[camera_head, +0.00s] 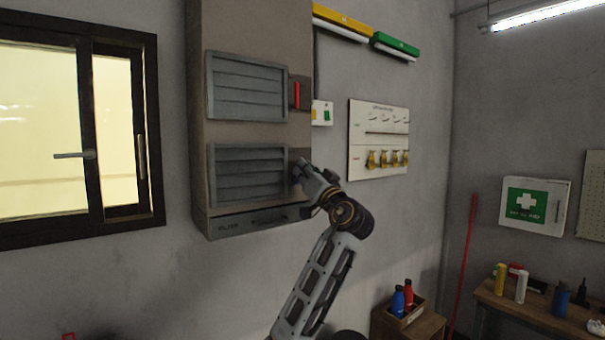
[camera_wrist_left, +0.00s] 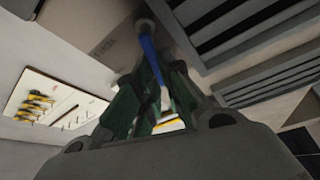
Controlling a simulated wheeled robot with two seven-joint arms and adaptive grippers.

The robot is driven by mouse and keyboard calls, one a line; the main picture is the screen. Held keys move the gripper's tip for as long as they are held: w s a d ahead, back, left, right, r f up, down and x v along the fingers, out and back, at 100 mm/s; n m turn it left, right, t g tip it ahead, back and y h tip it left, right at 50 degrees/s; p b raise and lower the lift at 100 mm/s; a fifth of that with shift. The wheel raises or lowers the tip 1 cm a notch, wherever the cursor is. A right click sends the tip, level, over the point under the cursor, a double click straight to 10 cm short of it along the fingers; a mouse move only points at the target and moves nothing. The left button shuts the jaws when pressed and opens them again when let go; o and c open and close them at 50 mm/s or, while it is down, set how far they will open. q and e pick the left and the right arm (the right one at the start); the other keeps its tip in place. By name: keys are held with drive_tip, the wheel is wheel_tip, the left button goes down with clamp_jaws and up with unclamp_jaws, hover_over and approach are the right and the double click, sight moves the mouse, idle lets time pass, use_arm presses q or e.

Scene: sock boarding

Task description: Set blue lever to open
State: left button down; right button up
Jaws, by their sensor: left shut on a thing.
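The blue lever (camera_wrist_left: 150,53) shows in the left wrist view, running from a round pivot on the cabinet down between my gripper's fingers. My left gripper (camera_wrist_left: 158,92) is shut on it. In the head view my left gripper (camera_head: 301,172) is at the right side of the cabinet's lower louvred panel (camera_head: 247,173) and hides the blue lever there. A red lever (camera_head: 296,95) stands upright beside the upper louvred panel (camera_head: 246,87). My right gripper is not in view.
The tall brown cabinet (camera_head: 250,27) is on the wall. A window (camera_head: 75,130) is to its left. A white board (camera_head: 379,139) with yellow items is to its right. A crate with bottles (camera_head: 402,315) and a workbench (camera_head: 530,305) are low at right.

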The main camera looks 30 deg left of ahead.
use_arm(q)
drive_tip(key=shift+w+d+f+m+t+h+p, duration=0.15)
drive_tip(key=shift+w+f+m+t+h+p, duration=0.5)
drive_tip(key=shift+m, duration=1.45)
drive_tip(key=shift+d+f+m+h+p, duration=0.15)
drive_tip(key=shift+m+h, duration=0.85)
drive_tip(key=shift+m, duration=1.1)
drive_tip(key=shift+w+d+f+m+t+h+p, duration=0.1)
drive_tip(key=shift+w+f+m+t+h+p, duration=0.55)
drive_tip(key=shift+m, duration=1.45)
drive_tip(key=shift+s+r+g, duration=0.25)
drive_tip(key=shift+r+g, duration=0.05)
drive_tip(key=shift+r, duration=0.05)
drive_tip(key=c, duration=1.6)
unclamp_jaws()
drive_tip(key=shift+o, duration=0.2)
drive_tip(key=shift+s+d, duration=0.1)
drive_tip(key=v, duration=1.1)
drive_tip(key=shift+s+d, duration=0.25)
drive_tip(key=shift+s, duration=0.05)
